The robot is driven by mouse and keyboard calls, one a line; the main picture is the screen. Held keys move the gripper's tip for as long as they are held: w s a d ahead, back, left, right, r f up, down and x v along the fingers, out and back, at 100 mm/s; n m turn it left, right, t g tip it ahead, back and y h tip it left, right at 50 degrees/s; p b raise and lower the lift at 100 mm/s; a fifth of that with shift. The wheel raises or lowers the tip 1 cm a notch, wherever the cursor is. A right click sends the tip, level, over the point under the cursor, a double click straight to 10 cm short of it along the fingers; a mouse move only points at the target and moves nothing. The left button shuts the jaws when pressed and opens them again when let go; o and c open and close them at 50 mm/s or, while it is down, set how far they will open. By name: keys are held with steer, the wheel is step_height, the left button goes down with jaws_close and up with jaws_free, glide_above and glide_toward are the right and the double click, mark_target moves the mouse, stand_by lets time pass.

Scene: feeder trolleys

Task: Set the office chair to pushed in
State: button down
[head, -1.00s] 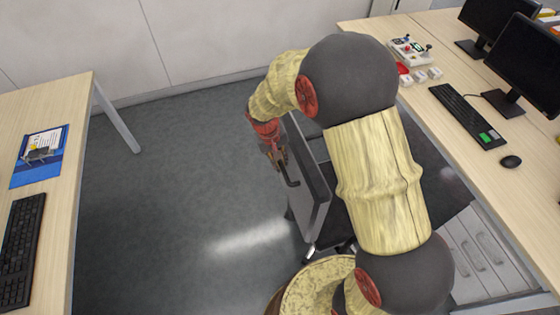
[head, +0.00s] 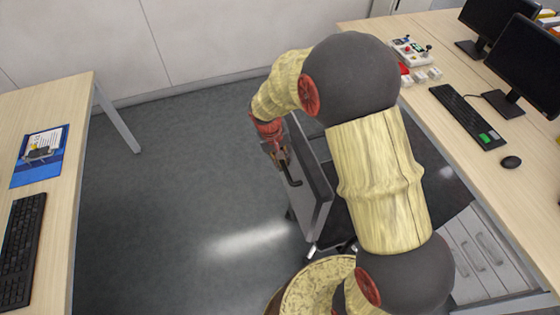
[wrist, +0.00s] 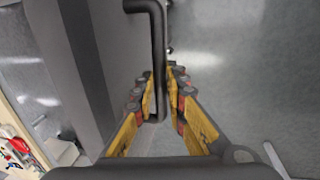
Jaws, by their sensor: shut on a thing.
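The office chair (head: 318,196) stands in the aisle at the right desk (head: 430,105), with its grey backrest facing left. Its dark seat lies toward the desk, partly hidden behind my arm. A dark bar handle (head: 292,180) sticks out from the back of the backrest; it also shows in the wrist view (wrist: 158,50). My gripper (head: 280,160) is at the backrest's left side. In the wrist view my gripper's yellow fingers (wrist: 162,95) are shut on the handle, one on each side. The backrest (wrist: 85,70) fills the left of the wrist view.
The right desk carries monitors (head: 520,65), a keyboard (head: 467,115), a mouse (head: 511,162) and a control box (head: 409,50). A white drawer unit (head: 475,260) stands under it. The left desk (head: 60,110) is across the aisle. Grey floor (head: 180,180) between is clear.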

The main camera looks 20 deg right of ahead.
steer(key=d+p, duration=0.6)
steer(key=d, duration=4.9)
steer(key=shift+r, duration=0.1)
steer(key=c, duration=2.1)
jaws_free()
steer(key=shift+d, duration=0.1)
steer(key=r, duration=0.4)
steer(key=a+r, duration=0.1)
steer(key=r, duration=0.2)
steer(key=a+r, duration=0.1)
steer(key=r, duration=0.3)
steer(key=shift+a+r, duration=0.25)
steer(key=shift+r, duration=0.05)
